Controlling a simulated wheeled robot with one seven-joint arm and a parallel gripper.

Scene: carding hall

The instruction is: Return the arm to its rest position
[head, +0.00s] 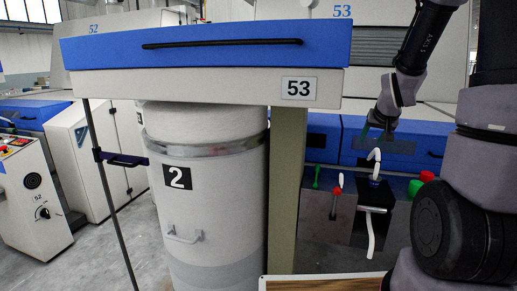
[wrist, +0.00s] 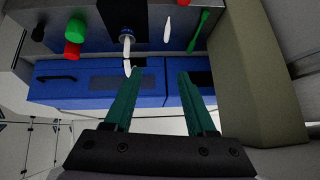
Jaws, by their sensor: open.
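My gripper (head: 379,128) hangs at the upper right in the head view, pointing down in front of a blue machine cover. In the wrist view my gripper (wrist: 160,75) shows two green fingers spread apart with nothing between them. Below it in the head view, a white curved sliver-like piece (head: 375,160) stands at a dark block; it also shows in the wrist view (wrist: 127,66), just left of the left fingertip. It looks apart from the fingers. My arm reaches in from the right edge.
A tall white can marked 2 (head: 205,205) stands under the blue-topped head marked 53 (head: 215,55), beside a beige post (head: 287,190). A red knob (head: 337,191), a green knob (head: 415,187) and a wooden-edged board (head: 320,284) are near. Grey floor is open at left.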

